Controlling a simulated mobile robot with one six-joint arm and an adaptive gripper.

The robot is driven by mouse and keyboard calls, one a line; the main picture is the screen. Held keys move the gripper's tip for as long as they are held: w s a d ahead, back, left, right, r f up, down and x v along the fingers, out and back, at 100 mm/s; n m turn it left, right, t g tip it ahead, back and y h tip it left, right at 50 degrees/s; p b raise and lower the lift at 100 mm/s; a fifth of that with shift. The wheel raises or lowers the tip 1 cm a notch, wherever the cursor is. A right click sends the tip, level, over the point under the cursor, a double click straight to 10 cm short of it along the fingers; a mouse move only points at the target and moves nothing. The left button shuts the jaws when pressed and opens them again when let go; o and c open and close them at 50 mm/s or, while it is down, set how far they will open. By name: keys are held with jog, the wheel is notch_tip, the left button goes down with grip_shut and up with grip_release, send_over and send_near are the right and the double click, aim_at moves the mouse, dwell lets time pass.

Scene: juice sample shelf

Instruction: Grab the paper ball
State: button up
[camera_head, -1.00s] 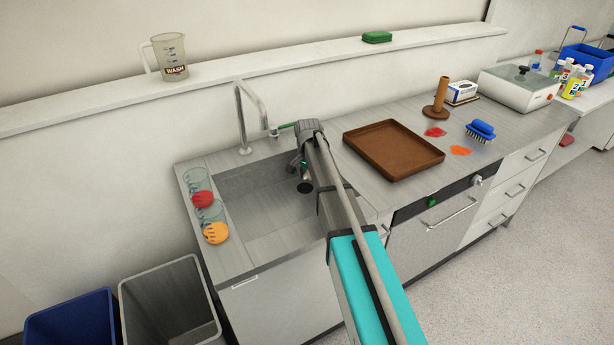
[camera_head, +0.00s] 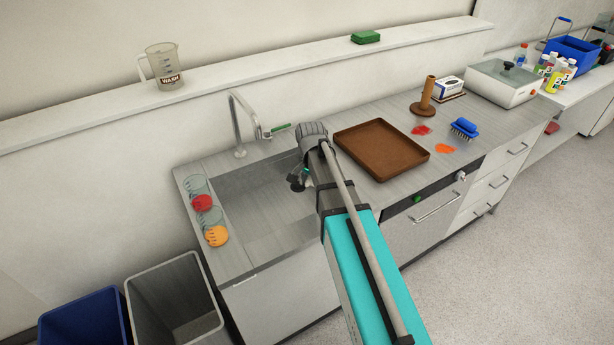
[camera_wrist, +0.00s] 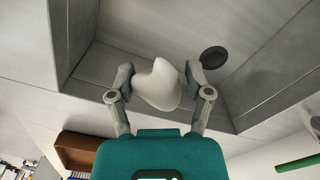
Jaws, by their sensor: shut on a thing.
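The paper ball (camera_wrist: 158,86) is a whitish, lumpy, pointed wad in the wrist view. My gripper (camera_wrist: 158,82) is shut on it, with one finger pressed to each side. Behind it in the wrist view is the grey metal sink (camera_wrist: 150,35) with its dark drain (camera_wrist: 214,57). In the head view my gripper (camera_head: 300,178) is over the sink (camera_head: 255,215), mostly hidden by my arm. The paper ball cannot be made out there.
A faucet (camera_head: 239,125) stands behind the sink. Beakers with red (camera_head: 202,203) and orange (camera_head: 216,236) contents stand at its left. A brown tray (camera_head: 425,155) lies right of my arm. Grey (camera_head: 135,300) and blue (camera_head: 55,328) bins stand on the floor at lower left.

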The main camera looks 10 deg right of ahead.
jog(key=shift+s+r, duration=0.1)
jog(key=shift+s, duration=0.2)
jog(key=shift+r, duration=0.1)
dwell(0.4)
